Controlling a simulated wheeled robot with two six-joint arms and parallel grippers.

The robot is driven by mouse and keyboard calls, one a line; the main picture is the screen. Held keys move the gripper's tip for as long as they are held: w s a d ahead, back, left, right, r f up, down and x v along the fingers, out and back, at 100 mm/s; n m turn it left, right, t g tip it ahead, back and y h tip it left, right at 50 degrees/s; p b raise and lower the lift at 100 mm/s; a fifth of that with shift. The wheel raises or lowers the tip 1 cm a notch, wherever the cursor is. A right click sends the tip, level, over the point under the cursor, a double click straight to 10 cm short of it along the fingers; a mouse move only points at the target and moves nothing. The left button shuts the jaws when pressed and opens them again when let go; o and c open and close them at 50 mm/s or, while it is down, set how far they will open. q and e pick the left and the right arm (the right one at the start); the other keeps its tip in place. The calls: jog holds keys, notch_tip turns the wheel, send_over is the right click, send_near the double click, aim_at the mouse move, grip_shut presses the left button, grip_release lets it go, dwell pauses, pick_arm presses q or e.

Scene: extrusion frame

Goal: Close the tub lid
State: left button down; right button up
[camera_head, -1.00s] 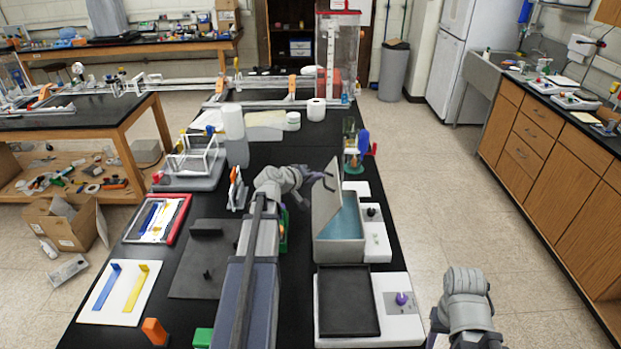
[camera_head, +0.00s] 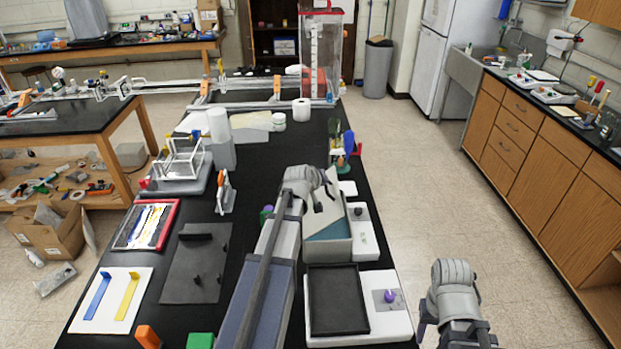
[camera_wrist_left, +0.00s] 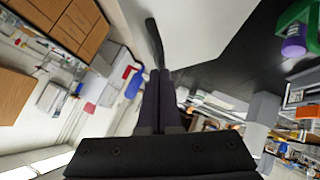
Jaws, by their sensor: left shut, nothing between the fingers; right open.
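The tub (camera_head: 330,252) is a pale grey box with a blue inside, on the right side of the black table. Its pale lid (camera_head: 323,217) is raised at the left side and leans right over the opening, with some blue still showing. My left gripper (camera_head: 325,197) is at the upper part of the lid, its fingers partly hard to make out. In the left wrist view its shut, empty fingers (camera_wrist_left: 160,82) lie beside the pale lid surface (camera_wrist_left: 215,30); contact is unclear. My right gripper (camera_head: 455,334) is open and empty, low at the right, off the table.
A black tray (camera_head: 337,300) on a white base with a purple knob (camera_head: 389,296) stands in front of the tub. A white panel (camera_head: 366,240) is right of it. Coloured tools (camera_head: 343,143) stand behind. The aisle floor on the right is clear.

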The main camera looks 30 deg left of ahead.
pick_arm(q)
jog(key=w+d+f+m+g+y+b, duration=0.2)
jog(key=w+d+f+g+y+b, duration=0.1)
jog(key=d+f+b, duration=0.3)
jog(key=shift+w+d+f+m+y+b, duration=0.35)
jog(key=shift+w+d+f+y, duration=0.35)
jog(key=shift+f, duration=0.5)
pick_arm(e)
notch_tip(320, 180, down, 7)
jog(key=shift+r, duration=0.2)
pick_arm(q)
jog(key=shift+a+r, duration=0.1)
pick_arm(e)
jog(key=shift+r, duration=0.1)
pick_arm(q)
jog(key=w+r+p+v, duration=0.1)
jog(key=w+p+v, duration=0.1)
jog(key=p+v, duration=0.9)
notch_tip(320, 180, up, 2)
jog(key=shift+s+d, duration=0.25)
jog(key=shift+d, duration=0.3)
pick_arm(e)
notch_tip(320, 180, up, 11)
jog(key=d, duration=0.1)
jog(key=shift+d, duration=0.2)
